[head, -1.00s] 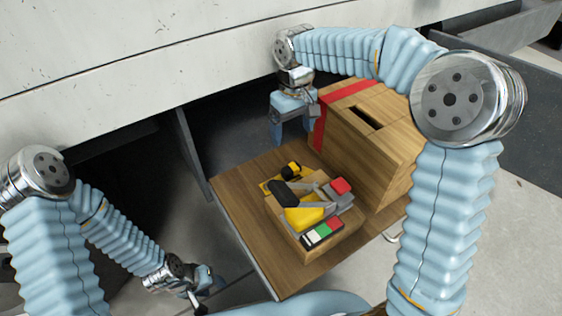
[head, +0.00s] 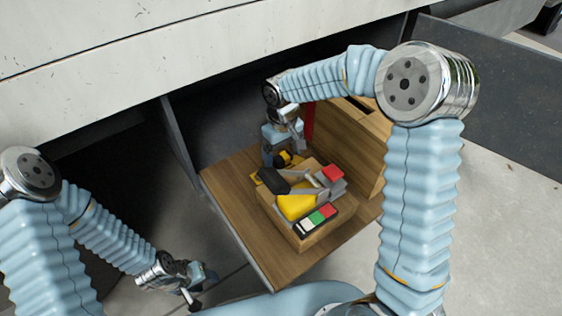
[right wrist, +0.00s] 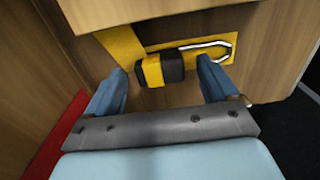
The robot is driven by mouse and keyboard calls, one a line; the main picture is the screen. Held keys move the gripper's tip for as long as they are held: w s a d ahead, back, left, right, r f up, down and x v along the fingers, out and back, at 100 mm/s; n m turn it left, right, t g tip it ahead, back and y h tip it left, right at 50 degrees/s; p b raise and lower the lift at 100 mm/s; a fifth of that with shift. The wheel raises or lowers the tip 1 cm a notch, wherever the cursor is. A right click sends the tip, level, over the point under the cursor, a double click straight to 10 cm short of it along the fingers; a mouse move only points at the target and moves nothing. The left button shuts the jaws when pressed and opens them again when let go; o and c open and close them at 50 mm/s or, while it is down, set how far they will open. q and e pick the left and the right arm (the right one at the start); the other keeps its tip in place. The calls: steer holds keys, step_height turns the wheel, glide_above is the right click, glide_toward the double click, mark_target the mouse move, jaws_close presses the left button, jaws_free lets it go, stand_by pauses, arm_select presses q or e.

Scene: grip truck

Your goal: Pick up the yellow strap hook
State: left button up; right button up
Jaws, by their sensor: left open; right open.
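The yellow strap hook (head: 282,159) lies on the wooden surface behind the tool box, partly hidden by my right gripper in the head view. In the right wrist view, the strap hook (right wrist: 153,71) shows a yellow and black body, a flat yellow strap and a bent metal hook. My right gripper (head: 271,158) is close to it. Its fingers (right wrist: 163,80) are apart, one on each side of the yellow and black body, with gaps visible. My left gripper (head: 198,291) is low at the left, open and away from the strap hook.
A small wooden box (head: 318,240) holding several tools stands just in front of the strap hook. A larger wooden crate (head: 345,145) with a red band stands to its right. The wooden board (head: 235,195) has bare room at its left side.

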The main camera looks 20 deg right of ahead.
mark_target(282, 156)
steer(key=c, duration=1.2)
steer(key=shift+r, duration=0.1)
steer(key=shift+r, duration=0.4)
step_height(282, 156, up, 3)
steer(key=shift+f, duration=0.2)
steer(key=s+a+r, duration=0.9)
steer(key=s+a, duration=0.1)
steer(key=shift+r+p, duration=0.25)
steer(key=shift+p, duration=0.2)
